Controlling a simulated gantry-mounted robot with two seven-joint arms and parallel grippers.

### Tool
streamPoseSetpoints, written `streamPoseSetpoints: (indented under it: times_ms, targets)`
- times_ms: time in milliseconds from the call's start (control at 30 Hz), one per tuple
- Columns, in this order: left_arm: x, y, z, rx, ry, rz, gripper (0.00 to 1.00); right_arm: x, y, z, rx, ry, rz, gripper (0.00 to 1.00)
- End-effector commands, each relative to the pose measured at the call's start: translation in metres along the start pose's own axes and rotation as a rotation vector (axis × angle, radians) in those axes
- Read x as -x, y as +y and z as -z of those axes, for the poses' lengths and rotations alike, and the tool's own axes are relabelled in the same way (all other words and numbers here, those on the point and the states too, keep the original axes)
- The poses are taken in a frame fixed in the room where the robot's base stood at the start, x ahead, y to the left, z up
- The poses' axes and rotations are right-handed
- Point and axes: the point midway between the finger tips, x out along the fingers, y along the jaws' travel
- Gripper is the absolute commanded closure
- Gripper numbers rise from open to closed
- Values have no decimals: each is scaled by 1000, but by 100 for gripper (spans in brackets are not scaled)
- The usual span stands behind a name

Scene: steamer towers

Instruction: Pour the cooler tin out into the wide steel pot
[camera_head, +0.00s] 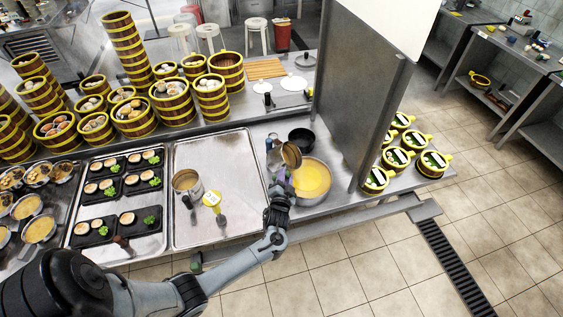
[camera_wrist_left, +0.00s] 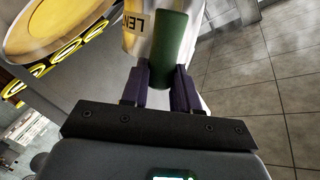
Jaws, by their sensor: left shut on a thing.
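My left gripper (camera_head: 281,188) is shut on the green handle (camera_wrist_left: 168,50) of a tin. The tin (camera_head: 291,155) is tilted at the rim of the wide steel pot, its mouth towards the pot. In the left wrist view, the pale tin (camera_wrist_left: 134,38) carries a partly hidden dark-lettered label. The wide steel pot (camera_head: 325,191) stands on the counter with yellow contents. A broad tan-yellow surface at the upper left of the wrist view appears to be these contents. Whether anything is flowing is not visible. My right gripper is not in view.
Another tin (camera_head: 186,182) stands on the steel tray (camera_head: 220,156), beside a yellow-white tag (camera_head: 212,198). A black pot (camera_head: 301,136) and a bottle (camera_head: 273,145) stand behind the steel pot. A steel partition (camera_head: 355,95) rises to its right.

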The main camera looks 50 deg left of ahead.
Motion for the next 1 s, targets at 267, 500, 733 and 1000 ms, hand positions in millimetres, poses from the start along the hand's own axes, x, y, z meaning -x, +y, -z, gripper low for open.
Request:
streamPoseSetpoints:
  times_ms: [267, 500, 733, 1000]
  targets:
    - [0, 5, 4, -122, 9, 34, 100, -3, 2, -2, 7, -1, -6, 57]
    - [0, 5, 4, -124, 9, 34, 100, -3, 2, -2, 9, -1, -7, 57]
    - [0, 5, 4, -124, 8, 34, 100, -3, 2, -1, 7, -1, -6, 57]
    - [0, 5, 4, -124, 8, 34, 100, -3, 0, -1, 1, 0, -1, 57]
